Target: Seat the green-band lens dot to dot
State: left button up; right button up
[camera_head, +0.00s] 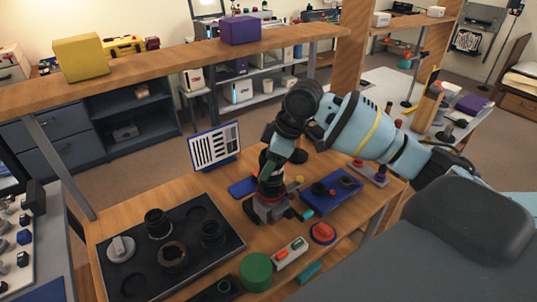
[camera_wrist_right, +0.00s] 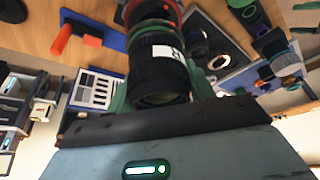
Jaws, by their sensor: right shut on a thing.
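My right gripper (camera_head: 270,185) reaches down over the right half of the workbench. In the right wrist view its green fingers (camera_wrist_right: 157,85) are shut on the sides of a black ribbed lens barrel (camera_wrist_right: 160,62) with a white label. A red ring (camera_wrist_right: 150,10) shows at the barrel's far end; I cannot tell whether the two touch. In the head view the barrel stands over a grey block-like stand (camera_head: 268,208), largely covered by the gripper. My left gripper is out of view.
A dark tray (camera_head: 140,287) at the left holds a grey cap (camera_head: 120,248) and several black rings. A blue tray (camera_head: 318,207) lies right of the stand. A red round button (camera_head: 322,232), a green cylinder (camera_head: 256,271) and an upright chart panel (camera_head: 215,146) stand nearby.

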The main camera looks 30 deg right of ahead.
jog(key=shift+f, duration=1.05)
jog(key=shift+f, duration=0.8)
dwell(2.3)
jog(key=o, duration=1.3)
jog(key=shift+c, duration=0.2)
jog(key=shift+f, duration=0.1)
jog(key=shift+v, duration=4)
jog(key=shift+f, duration=0.1)
